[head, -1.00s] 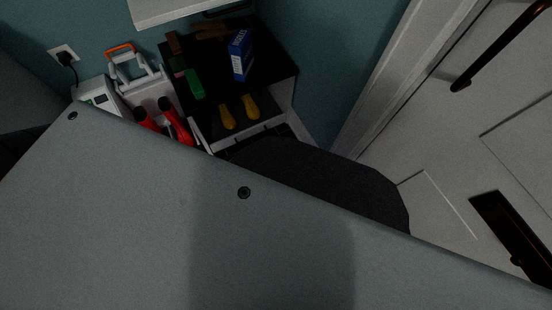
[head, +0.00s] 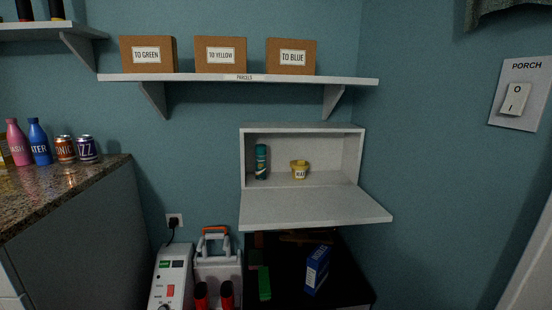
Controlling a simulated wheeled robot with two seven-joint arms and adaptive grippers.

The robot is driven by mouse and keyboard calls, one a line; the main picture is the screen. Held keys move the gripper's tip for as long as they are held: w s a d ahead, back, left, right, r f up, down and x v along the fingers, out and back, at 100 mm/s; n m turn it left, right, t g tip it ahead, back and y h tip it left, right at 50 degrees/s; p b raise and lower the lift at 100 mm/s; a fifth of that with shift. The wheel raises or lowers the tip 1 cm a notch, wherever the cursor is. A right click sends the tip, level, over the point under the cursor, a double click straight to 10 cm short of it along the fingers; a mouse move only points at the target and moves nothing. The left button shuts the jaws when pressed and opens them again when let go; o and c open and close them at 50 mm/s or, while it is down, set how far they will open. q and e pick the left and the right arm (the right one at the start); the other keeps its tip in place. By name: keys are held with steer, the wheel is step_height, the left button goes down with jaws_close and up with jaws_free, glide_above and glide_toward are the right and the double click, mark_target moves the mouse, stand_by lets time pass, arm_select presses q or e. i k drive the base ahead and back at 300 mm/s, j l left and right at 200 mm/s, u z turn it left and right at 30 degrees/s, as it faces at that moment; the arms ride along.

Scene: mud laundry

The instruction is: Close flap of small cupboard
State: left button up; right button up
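The small cupboard (head: 303,131) is a pale grey box on the wall under the long shelf, right of the middle in the head view. Its flap (head: 312,208) is hinged at the bottom edge and hangs open, lying out toward me and slightly downward. Inside stand a teal can (head: 261,161) on the left and a small yellow tub (head: 299,170) near the middle. Nothing shows on the flap. Neither of my grippers is in view.
Below the flap is a dark-topped unit (head: 340,273) with a blue box (head: 317,269) and a green item. Above, a shelf (head: 236,78) holds three cardboard boxes. A stone counter (head: 62,192) with bottles and cans is at left. A switch panel (head: 519,93) is on the right wall.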

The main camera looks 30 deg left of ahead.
mark_target(296, 209)
steer(key=u, duration=0.95)
